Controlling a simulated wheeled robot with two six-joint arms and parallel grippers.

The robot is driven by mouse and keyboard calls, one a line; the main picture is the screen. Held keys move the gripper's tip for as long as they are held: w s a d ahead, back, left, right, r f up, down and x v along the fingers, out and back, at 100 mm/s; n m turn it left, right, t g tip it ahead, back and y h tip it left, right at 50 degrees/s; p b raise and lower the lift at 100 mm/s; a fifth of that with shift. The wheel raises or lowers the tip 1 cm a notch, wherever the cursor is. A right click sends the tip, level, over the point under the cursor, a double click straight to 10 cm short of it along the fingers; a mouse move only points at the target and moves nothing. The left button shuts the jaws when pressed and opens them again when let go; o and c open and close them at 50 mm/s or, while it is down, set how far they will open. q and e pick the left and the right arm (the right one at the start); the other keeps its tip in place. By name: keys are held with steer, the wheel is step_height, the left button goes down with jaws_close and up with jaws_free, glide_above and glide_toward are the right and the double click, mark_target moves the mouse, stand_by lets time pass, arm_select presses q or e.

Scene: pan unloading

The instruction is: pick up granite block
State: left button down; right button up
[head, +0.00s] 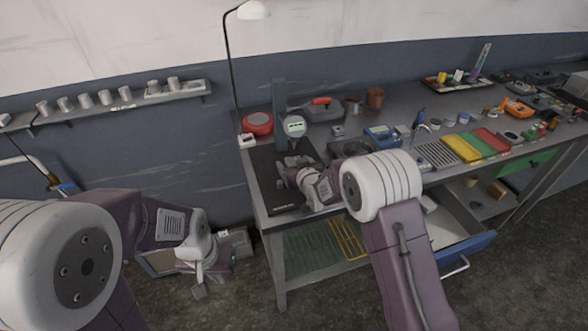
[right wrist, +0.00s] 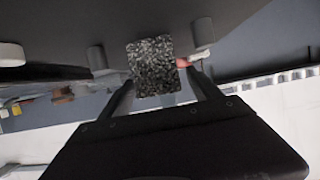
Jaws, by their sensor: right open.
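The granite block (right wrist: 153,67) is a dark, speckled block in the middle of the right wrist view. My right gripper (right wrist: 160,84) is open, with one finger on each side of the block; whether either finger touches it I cannot tell. In the head view my right gripper (head: 296,176) is low over the black plate (head: 262,172) at the near left end of the bench. I cannot make out the block there. My left gripper (head: 199,272) hangs at the lower left, off the bench; its jaw opening is unclear.
A dark upright stand with a round dial (head: 294,126) rises behind my right gripper. A red round item (head: 257,123) and a lamp (head: 252,11) stand at the back left. Yellow, green and red trays (head: 461,148) lie to the right. A blue-fronted drawer (head: 468,251) is open below.

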mark_target(294, 161)
jaws_close()
steer(key=shift+r, duration=0.1)
steer(key=shift+w+r, duration=0.1)
steer(key=shift+r, duration=0.35)
step_height(294, 161, up, 2)
steer(key=shift+r, duration=0.15)
steer(key=s+d+b, duration=0.2)
steer(key=s+b, duration=0.3)
steer(key=s, duration=0.3)
steer(key=s+d+b, duration=0.3)
steer(key=s+b, duration=0.2)
steer(key=s, duration=0.4)
steer(key=shift+s+d+b, duration=0.15)
steer(key=shift+d+b, duration=0.1)
steer(key=shift+b, duration=0.05)
